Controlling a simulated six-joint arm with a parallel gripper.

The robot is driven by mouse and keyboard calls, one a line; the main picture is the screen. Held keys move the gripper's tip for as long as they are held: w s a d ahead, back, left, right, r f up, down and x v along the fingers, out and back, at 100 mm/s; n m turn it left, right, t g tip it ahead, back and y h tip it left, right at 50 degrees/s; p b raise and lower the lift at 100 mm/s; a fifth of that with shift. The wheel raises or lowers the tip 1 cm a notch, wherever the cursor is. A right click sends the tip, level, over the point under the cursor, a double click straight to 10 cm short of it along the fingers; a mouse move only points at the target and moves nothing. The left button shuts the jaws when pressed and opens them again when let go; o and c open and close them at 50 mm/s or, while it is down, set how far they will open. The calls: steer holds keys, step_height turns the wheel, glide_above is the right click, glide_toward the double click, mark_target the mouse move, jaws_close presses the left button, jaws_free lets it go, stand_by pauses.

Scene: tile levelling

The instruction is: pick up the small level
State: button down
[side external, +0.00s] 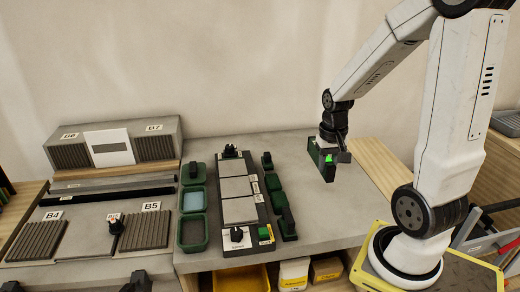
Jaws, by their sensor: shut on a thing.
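The small level (318,160) is a dark green-black block with a bright green spot, at the right part of the grey worktop in the side external view. My gripper (335,156) is shut on it from above, and one jaw shows at its right side. The jaws and wrist hide part of it. It is held upright on its narrow edge. I cannot tell whether its lower edge touches the worktop or hangs just above it.
A rack with grey tiles (236,188) stands mid-worktop, with dark green pieces (275,190) along its right side and green trays (193,200) to its left. The worktop (325,218) in front of the level is clear.

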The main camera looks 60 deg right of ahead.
steer(key=shift+s, duration=0.1)
stand_by(0.7)
steer(key=w+a+m, duration=0.4)
steer(key=w+m, duration=0.8)
steer(key=m, duration=0.6)
steer(key=w+a+m, duration=0.5)
steer(key=w+m, duration=0.7)
steer(key=m, duration=0.6)
steer(key=shift+a+f, duration=0.15)
steer(key=shift+f, duration=0.05)
steer(key=shift+f, duration=0.2)
steer(key=shift+f, duration=3.6)
steer(key=shift+f, duration=0.25)
